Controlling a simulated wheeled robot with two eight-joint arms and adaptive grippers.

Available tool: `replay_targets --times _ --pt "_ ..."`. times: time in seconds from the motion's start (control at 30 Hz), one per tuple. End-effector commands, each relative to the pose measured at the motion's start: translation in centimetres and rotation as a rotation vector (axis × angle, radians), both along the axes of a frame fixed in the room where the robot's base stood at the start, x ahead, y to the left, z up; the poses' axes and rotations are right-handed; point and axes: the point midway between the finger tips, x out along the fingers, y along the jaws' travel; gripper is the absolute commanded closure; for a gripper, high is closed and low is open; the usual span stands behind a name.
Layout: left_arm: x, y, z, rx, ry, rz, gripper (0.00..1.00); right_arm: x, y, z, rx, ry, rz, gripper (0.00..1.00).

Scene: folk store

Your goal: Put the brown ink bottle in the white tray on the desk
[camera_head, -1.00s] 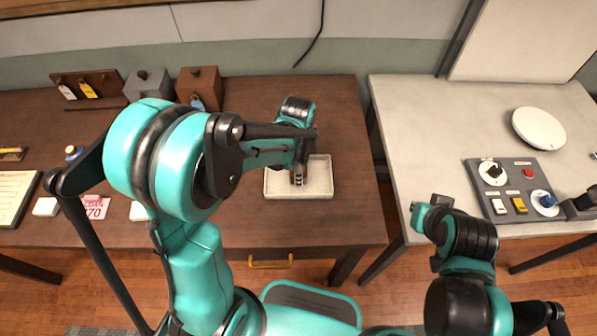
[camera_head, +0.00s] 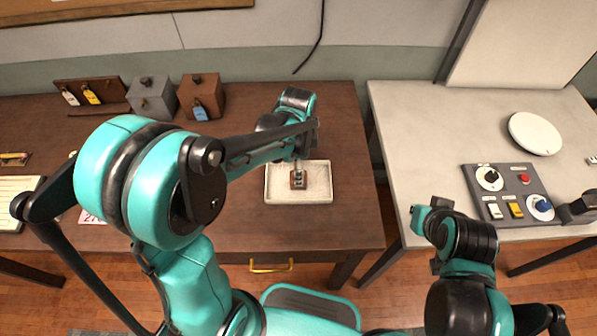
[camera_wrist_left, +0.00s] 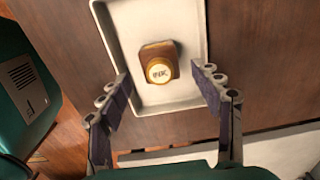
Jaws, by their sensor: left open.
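The brown ink bottle (camera_head: 298,183) stands inside the white tray (camera_head: 320,186) on the dark wooden desk. In the left wrist view the bottle (camera_wrist_left: 158,60) shows its round gold cap marked INK, with tray floor around it. The tray (camera_wrist_left: 134,22) also shows there. My left gripper (camera_wrist_left: 163,85) is open, its two dark-padded fingers on either side of the bottle's line and apart from it. In the head view this gripper (camera_head: 298,165) is just above the tray, partly hidden by its arm. My right gripper (camera_head: 427,214) is beside the pale table's front edge; its fingers are unclear.
Brown and grey boxes (camera_head: 152,98) with tags stand at the desk's back left. The pale table (camera_head: 430,130) on the right holds a button panel (camera_head: 508,191) and a white disc (camera_head: 535,133). A gap separates the two tables. The desk around the tray is clear.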

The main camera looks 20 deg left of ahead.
Motion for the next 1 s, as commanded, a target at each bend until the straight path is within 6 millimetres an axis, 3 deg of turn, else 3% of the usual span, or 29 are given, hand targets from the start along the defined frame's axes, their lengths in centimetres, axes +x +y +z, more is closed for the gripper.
replay_targets --times 0.03,0.2,0.5,0.67,0.8,1.0 --pt "-0.1 0.0 1.6 0.000 0.000 0.000 0.35 0.0 0.0 0.8 0.000 0.000 0.000 1.00" --pt "0.0 0.0 4.7 0.000 0.000 0.000 0.35 0.0 0.0 1.7 0.000 0.000 0.000 1.00" --pt "-0.7 0.4 7.5 -0.005 -0.031 0.066 0.35 0.0 0.0 2.1 0.000 0.000 0.000 1.00" --pt "-3.3 1.7 9.9 -0.040 -0.156 0.336 0.35 0.0 0.0 2.1 0.000 0.000 0.000 1.00" --pt "-6.2 3.0 11.6 -0.121 -0.299 0.657 0.35 0.0 0.0 2.1 0.000 0.000 0.000 1.00" --pt "-9.5 4.4 12.3 -0.280 -0.457 1.043 0.35 0.0 0.0 2.1 0.000 0.000 0.000 1.00"
